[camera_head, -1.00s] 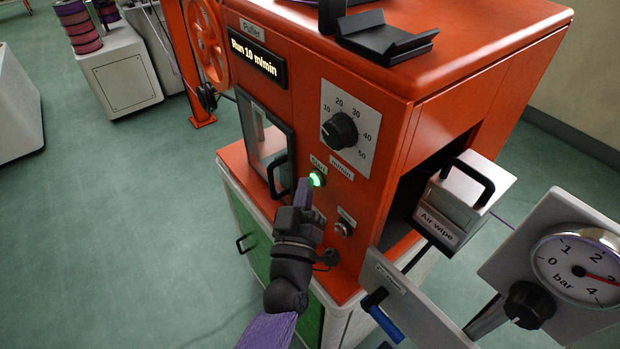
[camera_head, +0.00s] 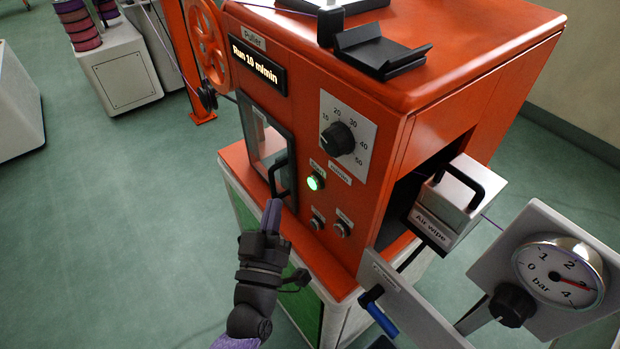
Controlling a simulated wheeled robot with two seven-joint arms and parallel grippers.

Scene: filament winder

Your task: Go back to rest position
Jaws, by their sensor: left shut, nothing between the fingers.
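My left gripper (camera_head: 271,214) is shut and empty. It is in front of the orange puller cabinet (camera_head: 385,130), to the lower left of the lit green start button (camera_head: 315,183), and looks apart from it. The puller display (camera_head: 257,66) reads "Run 10 m/min". The speed knob (camera_head: 338,138) sits on a white dial plate above the button. Two smaller buttons (camera_head: 342,229) sit below it. My right gripper does not show.
The air wipe box (camera_head: 446,203) with a black handle and a pressure gauge panel (camera_head: 556,272) stand at the right. A valve with a blue lever (camera_head: 380,318) is at the bottom. A clear door (camera_head: 268,147) is on the cabinet's left. Green floor (camera_head: 110,230) at left is free.

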